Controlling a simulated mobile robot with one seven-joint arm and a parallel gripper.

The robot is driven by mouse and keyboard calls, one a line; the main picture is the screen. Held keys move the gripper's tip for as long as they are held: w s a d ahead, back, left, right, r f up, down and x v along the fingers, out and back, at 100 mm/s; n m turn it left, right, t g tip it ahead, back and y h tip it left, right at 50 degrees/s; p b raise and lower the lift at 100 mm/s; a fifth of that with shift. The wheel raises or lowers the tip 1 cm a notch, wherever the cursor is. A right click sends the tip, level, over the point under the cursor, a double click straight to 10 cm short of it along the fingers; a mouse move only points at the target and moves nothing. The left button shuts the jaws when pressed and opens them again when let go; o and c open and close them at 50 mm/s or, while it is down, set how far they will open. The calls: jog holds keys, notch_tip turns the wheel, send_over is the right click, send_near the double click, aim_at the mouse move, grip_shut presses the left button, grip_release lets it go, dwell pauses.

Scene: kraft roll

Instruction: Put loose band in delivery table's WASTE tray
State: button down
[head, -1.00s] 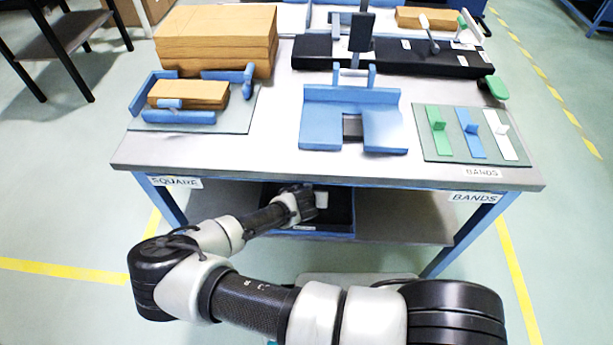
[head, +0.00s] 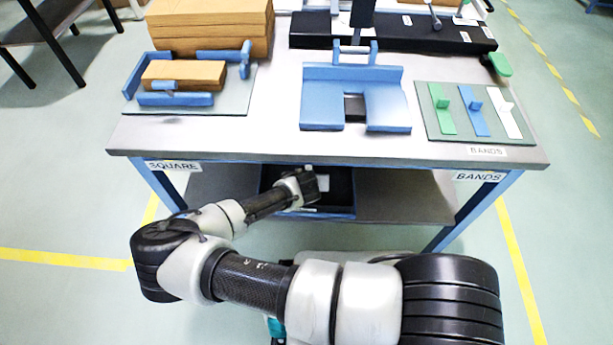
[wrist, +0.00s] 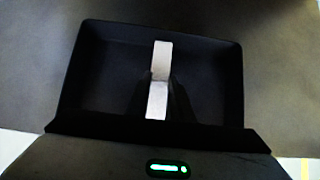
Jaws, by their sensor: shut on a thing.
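A pale grey-white band (wrist: 161,60) shows in the wrist view, lengthwise between the dark fingers of my gripper (wrist: 160,88). My gripper is shut on the band. Behind and around it is a black-floored tray (wrist: 90,60), and the band appears above the tray's floor; I cannot tell the gap. In the head view my gripper (head: 318,184) is at the blue-rimmed tray (head: 353,190) on the table's lower shelf, under the tabletop. The band cannot be made out clearly there. No WASTE lettering is readable.
The delivery table (head: 240,135) overhangs the tray, its front edge just above my gripper. A bands board (head: 455,125) with green, blue and white pieces lies on top at right. A blue fixture (head: 350,85) and cardboard stacks (head: 210,28) stand there too. The lower shelf (head: 400,195) is clear at right.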

jog(key=c, duration=1.6)
grip_release()
jog(key=shift+o, duration=0.2)
jog(key=shift+r, duration=0.1)
jog(key=shift+r+p, duration=0.3)
jog(key=shift+s+a+r+p, duration=0.1)
jog(key=shift+s+r+p, duration=0.6)
jog(key=shift+s, duration=0.25)
jog(key=s+p, duration=0.1)
jog(key=s, duration=1)
jog(key=shift+s+a+f, duration=0.1)
jog(key=shift+a, duration=0.05)
